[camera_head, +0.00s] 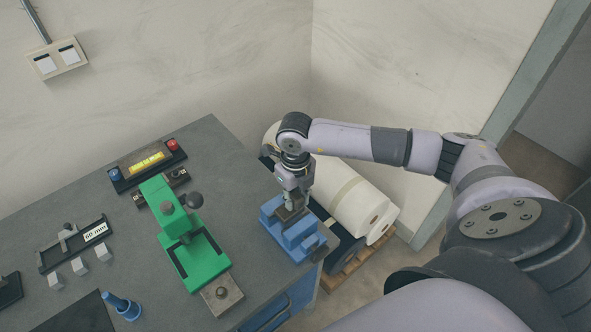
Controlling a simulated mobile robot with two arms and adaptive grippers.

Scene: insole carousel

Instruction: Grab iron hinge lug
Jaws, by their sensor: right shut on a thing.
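My right gripper (291,204) points down over a blue vise-like fixture (305,246) at the right edge of the grey bench. It is shut on a small grey-brown metal piece, the iron hinge lug (290,215), at the top of the fixture. The fingers hide part of the lug, and I cannot tell whether it still rests in the fixture. My left gripper is not in view.
A green press-like device (190,240) with a metal block (221,294) stands left of the fixture. White rolls (358,207) lie behind the bench.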

